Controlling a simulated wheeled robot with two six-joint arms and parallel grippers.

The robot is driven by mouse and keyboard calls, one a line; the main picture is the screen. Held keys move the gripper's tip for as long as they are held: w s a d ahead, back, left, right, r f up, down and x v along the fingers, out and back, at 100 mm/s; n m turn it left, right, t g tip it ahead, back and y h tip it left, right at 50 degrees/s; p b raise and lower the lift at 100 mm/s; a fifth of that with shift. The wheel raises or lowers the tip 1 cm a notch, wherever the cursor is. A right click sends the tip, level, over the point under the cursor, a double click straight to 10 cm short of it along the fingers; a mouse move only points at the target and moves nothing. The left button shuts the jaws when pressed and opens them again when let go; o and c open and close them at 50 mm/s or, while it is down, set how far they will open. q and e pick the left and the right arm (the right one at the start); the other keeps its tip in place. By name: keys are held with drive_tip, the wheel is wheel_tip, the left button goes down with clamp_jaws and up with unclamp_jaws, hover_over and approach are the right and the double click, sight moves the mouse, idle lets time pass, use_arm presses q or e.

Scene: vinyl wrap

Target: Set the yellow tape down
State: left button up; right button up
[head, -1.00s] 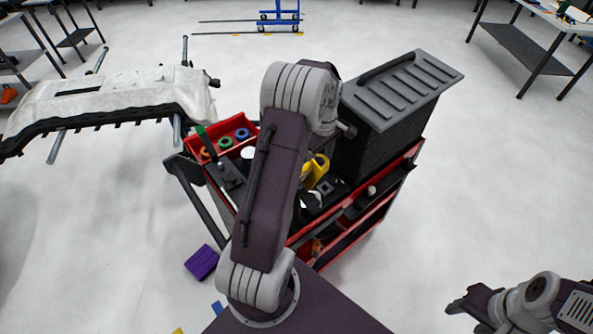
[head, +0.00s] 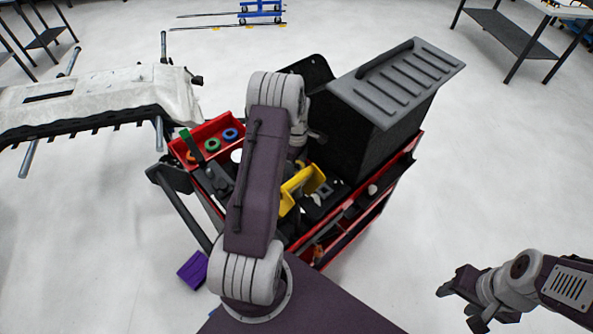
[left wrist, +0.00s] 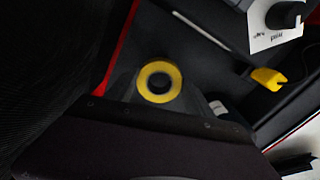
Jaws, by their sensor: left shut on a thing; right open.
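The yellow tape (left wrist: 146,92) is a ring with a dark centre in the left wrist view. My left gripper (left wrist: 160,85) is shut on it, with grey finger parts on both sides, above a dark surface with a red edge. In the head view my left arm hides this gripper and the tape. The arm reaches over the red and black tool cart (head: 340,240). My right gripper (head: 457,303) is open and empty at the lower right, well away from the cart.
A red tray (head: 240,122) on the cart holds green, blue and orange rings. A yellow bin (head: 302,186) and a large black box (head: 350,135) stand right of my arm. A yellow-tipped tool (left wrist: 268,79) lies in the wrist view. A purple block (head: 193,270) is on the floor.

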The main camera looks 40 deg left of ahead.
use_arm(q)
wheel_tip(320, 180, down, 3)
drive_tip(key=shift+s+d+r, duration=0.1)
drive_tip(key=shift+f, duration=0.35)
drive_tip(key=o, duration=1.3)
drive_tip(key=shift+o, duration=0.2)
wheel_tip(320, 180, up, 12)
drive_tip(key=shift+r, duration=0.25)
